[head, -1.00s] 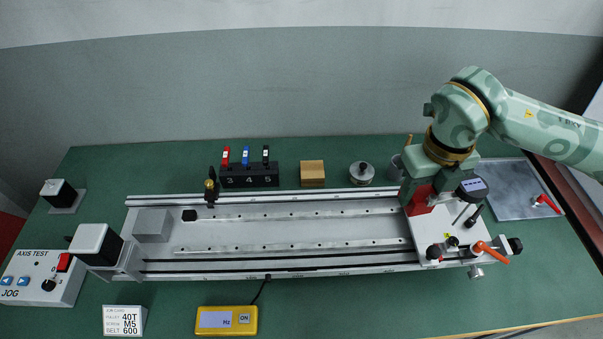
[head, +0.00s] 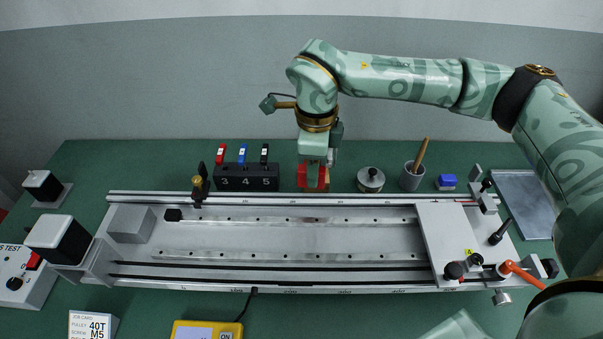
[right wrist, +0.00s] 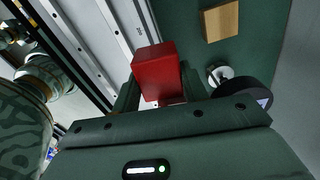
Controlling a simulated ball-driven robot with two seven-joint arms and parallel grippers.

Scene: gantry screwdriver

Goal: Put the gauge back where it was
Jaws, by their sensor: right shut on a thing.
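My right gripper (head: 313,160) is shut on the red block of the gauge (head: 322,178), behind the long rail unit. In the right wrist view the red block (right wrist: 157,72) sits between the fingers, and the gauge's dark round body (right wrist: 250,97) shows at its right with a sliver of blue display. The gauge's face is hidden in the head view. I cannot tell its exact height above the bench. The wooden block (right wrist: 221,22) shows beyond the red block in the right wrist view; in the head view the gripper hides it. My left gripper is not in view.
The rail unit (head: 300,240) fills the bench front, with its carriage plate (head: 437,235) at the right end. The numbered holder (head: 248,184) stands left of the gripper.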

